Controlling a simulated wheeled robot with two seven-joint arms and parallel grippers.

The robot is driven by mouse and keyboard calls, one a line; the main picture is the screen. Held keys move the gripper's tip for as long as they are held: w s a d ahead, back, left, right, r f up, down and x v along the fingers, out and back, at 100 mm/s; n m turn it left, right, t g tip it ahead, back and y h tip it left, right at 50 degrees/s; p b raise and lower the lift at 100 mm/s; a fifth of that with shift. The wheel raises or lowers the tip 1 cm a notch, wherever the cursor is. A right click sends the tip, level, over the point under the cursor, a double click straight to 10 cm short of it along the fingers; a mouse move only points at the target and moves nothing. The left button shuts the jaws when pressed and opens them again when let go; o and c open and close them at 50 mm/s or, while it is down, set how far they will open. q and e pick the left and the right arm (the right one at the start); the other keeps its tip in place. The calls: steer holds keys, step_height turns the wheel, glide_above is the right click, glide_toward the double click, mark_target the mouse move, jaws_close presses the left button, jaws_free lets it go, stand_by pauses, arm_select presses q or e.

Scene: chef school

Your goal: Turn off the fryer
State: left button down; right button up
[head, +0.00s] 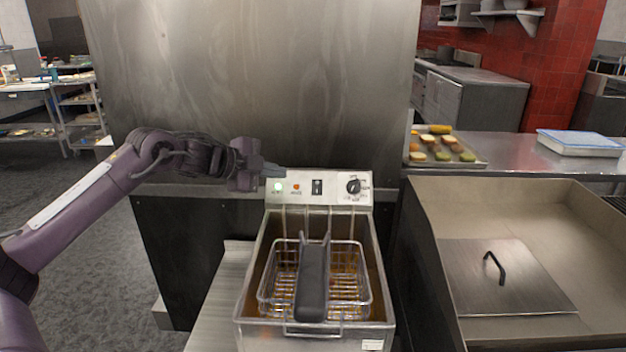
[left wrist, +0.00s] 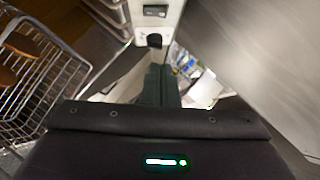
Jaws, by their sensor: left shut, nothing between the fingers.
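The fryer (head: 262,300) stands in the middle of the head view, with a wire basket (head: 345,290) and its dark handle in the oil tank. Its white control panel (head: 335,199) is at the back. The panel has a lit green light (head: 277,186), an orange-red light (head: 296,187), a black rocker switch (head: 317,187) and a black dial (head: 353,186). My left gripper (head: 277,171) is shut and empty, beside the panel's upper left corner and left of the switch. In the left wrist view, the shut fingers (left wrist: 156,80) point toward the panel and the switch (left wrist: 155,11).
A steel wall panel (head: 250,80) rises behind the fryer. To the right is a steel basin with a handled lid (head: 510,285). A food tray (head: 475,163) and a blue-lidded container (head: 580,142) sit on the counter behind it.

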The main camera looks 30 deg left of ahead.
arm_select(q)
steer(key=p, duration=0.7)
glide_toward(317, 187)
steer(key=w+d+r, duration=0.2)
steer(key=w+d, duration=0.2)
steer(key=f, duration=0.1)
steer(key=w+a+f, duration=0.1)
steer(key=shift+w+f+p, duration=0.3)
steer(key=shift+f+p, duration=0.05)
steer(key=shift+f, duration=0.05)
steer(key=shift+w+a+f, duration=0.25)
steer(key=shift+w+f, duration=0.05)
steer(key=shift+f, duration=0.05)
arm_select(e)
step_height(317, 187, up, 8)
steer(key=w, duration=0.1)
steer(key=shift+w+a, duration=0.15)
steer(key=shift+a, duration=0.05)
steer(key=shift+a+f, duration=0.1)
